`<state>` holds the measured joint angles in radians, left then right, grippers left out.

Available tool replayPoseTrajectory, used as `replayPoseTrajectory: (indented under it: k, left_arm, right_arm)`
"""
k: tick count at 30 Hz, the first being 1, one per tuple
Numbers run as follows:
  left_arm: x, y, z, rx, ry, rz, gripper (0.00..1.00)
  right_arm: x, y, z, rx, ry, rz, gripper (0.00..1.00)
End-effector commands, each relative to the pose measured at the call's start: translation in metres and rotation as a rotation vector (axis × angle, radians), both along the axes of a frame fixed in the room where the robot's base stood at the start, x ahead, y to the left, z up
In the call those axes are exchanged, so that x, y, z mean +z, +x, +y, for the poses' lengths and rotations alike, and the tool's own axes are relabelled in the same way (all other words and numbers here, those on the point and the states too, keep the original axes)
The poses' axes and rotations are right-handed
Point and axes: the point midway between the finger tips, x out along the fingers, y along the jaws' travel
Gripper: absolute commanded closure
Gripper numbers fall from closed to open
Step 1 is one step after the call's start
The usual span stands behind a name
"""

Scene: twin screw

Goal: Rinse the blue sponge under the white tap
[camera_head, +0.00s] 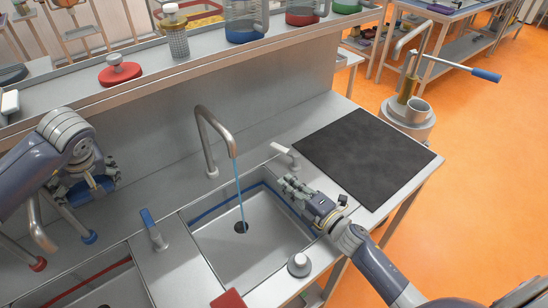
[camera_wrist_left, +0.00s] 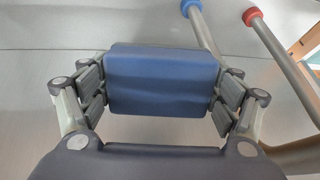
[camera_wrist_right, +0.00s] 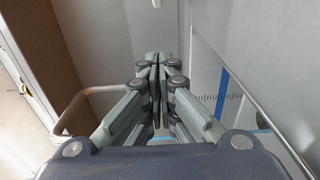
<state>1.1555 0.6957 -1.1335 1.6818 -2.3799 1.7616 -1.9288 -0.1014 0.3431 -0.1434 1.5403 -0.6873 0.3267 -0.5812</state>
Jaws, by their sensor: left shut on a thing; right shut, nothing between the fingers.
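My left gripper (camera_wrist_left: 163,85) is shut on the blue sponge (camera_wrist_left: 160,72), held between its finger pads. In the head view the left gripper (camera_head: 92,186) is at the left, above the counter, away from the running water. A curved metal spout (camera_head: 208,130) stands behind the sink basin (camera_head: 265,240), which has a blue stripe. A thin blue stream (camera_head: 239,190) falls from the spout towards the drain. The white tap (camera_head: 284,152) stands at the basin's back right corner. My right gripper (camera_head: 288,186) is shut and empty, over the basin's right side, just in front of the white tap and apart from it.
A blue-handled tap (camera_head: 152,228) stands left of the basin. A round knob (camera_head: 299,264) is at its front right. A second basin (camera_head: 95,290) with a red stripe lies front left. A dark mat (camera_head: 364,148) covers the right counter. Jars line the shelf (camera_head: 160,70) behind.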

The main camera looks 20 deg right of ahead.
Motion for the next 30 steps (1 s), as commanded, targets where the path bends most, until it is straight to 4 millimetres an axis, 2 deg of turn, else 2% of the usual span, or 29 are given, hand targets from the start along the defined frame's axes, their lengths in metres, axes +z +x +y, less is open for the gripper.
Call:
replayPoseTrajectory:
  k: [15,18,21,30]
  left_arm:
    - [-0.020,0.000,0.000,0.000,0.000,0.000,0.40]
    - [-0.023,0.000,0.000,0.000,0.000,0.000,0.40]
    - [-0.026,0.000,0.000,0.000,0.000,0.000,0.40]
    - [-0.027,0.000,0.000,0.000,0.000,0.000,0.40]
  right_arm:
    - [0.000,0.086,0.035,-0.001,0.001,-0.002,1.00]
    - [-0.001,0.094,0.018,-0.003,-0.003,-0.001,1.00]
    - [-0.001,0.100,0.010,-0.001,-0.002,-0.001,1.00]
    - [0.001,0.105,0.002,0.000,0.001,-0.001,1.00]
